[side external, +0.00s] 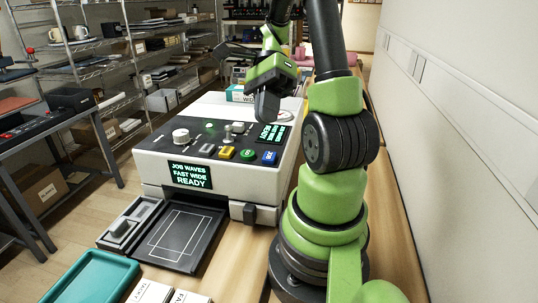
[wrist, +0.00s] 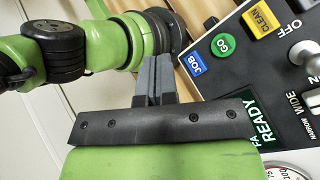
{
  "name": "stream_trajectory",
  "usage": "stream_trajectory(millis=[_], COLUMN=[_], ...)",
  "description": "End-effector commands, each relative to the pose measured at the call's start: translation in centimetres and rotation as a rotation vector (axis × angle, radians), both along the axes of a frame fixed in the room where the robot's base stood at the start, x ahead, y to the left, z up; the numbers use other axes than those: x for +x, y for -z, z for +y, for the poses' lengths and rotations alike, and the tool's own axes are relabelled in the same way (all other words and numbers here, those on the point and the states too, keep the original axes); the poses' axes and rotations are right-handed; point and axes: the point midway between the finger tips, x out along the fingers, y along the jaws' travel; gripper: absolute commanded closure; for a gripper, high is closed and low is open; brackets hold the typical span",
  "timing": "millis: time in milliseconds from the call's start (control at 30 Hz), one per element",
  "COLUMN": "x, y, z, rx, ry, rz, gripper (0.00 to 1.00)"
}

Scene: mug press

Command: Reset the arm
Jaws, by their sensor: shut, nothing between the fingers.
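My gripper (side external: 268,104) hangs above the back right part of the white press machine (side external: 240,180), close to its small green-lit screen (side external: 272,134). In the wrist view its two grey fingers (wrist: 153,78) are together with nothing between them. The control panel beside them has a blue JOB button (wrist: 195,64), a green GO button (wrist: 222,45) and a yellow CLEAN button (wrist: 262,18). The press's front screen (side external: 190,175) reads JOB WAVES FAST WIDE READY. My arm's base stands to the right of the press.
A black tray with white outlines (side external: 180,238) extends from the press front. A teal tray (side external: 92,279) and white boxes (side external: 150,292) lie at the front left. Metal shelves (side external: 110,75) stand at left; a pale wall (side external: 470,130) runs along the right.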

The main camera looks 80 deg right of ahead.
Motion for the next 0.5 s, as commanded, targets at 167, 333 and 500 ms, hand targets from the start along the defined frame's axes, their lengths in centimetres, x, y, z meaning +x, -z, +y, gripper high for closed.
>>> stream_trajectory(millis=[167, 333, 500], x=[0.0, 0.3, 1.8], y=[0.0, -0.3, -2.0], z=[0.0, 0.5, 3.3], rx=[0.0, -0.034, -0.229], ry=[0.0, -0.05, -0.353], rz=[0.0, -0.03, -0.231], gripper=[1.0, 1.0, 1.0])
